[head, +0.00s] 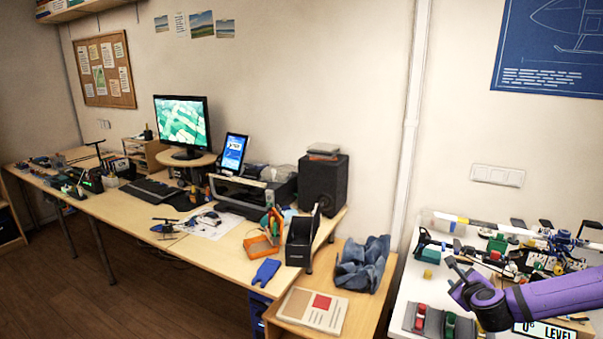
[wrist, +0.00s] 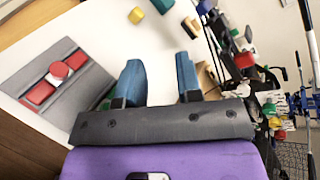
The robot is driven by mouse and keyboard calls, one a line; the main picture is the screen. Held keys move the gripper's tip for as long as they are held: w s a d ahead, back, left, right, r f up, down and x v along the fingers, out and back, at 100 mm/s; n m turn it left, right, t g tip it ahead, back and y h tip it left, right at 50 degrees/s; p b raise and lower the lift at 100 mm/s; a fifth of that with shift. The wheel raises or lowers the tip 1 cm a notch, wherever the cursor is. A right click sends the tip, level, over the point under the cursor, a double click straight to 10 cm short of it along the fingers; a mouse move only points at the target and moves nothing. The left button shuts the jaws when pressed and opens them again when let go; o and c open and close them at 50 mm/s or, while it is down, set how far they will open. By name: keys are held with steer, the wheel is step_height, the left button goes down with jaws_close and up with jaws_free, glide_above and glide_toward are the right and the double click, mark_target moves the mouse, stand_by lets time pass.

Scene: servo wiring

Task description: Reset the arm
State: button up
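My purple arm (head: 560,298) reaches in from the right edge of the head view, over the white table (head: 402,292). My gripper (head: 455,275) is at its left end, pointing left, above the table's left part. In the wrist view my gripper (wrist: 160,82) shows two blue fingers set apart with a clear gap. Nothing is between them. A grey block with red parts (wrist: 60,78) lies to the left of the fingers in the wrist view. In the head view, grey holders with a red and a green piece (head: 421,312) stand below my gripper.
The white table is crowded with small parts behind and right of my gripper. A yellow cylinder (head: 427,273) stands near it, also in the wrist view (wrist: 136,15). A wooden desk (head: 110,209) with a monitor (head: 182,122) runs left. The floor (head: 150,290) there is clear.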

steer(key=s+a+r+n+g+y, duration=0.2)
steer(key=a+r+n+g+y, duration=0.25)
steer(key=a+n, duration=0.55)
steer(key=s+a+r+n+g+h, duration=0.1)
steer(key=s+r+n, duration=0.2)
steer(key=r+n, duration=0.25)
steer(key=s+a+r+n+g+h, duration=0.1)
steer(key=s+r+n+g, duration=0.15)
steer(key=r+n, duration=0.35)
steer(key=s+a+r+n, duration=0.2)
steer(key=s+r+n, duration=0.1)
steer(key=s+r, duration=0.7)
steer(key=s+a+r+n, duration=0.3)
steer(key=s+r, duration=0.8)
steer(key=s, duration=0.4)
steer(key=shift+s, duration=0.4)
steer(key=shift+o, duration=0.2)
steer(key=shift+n, duration=0.25)
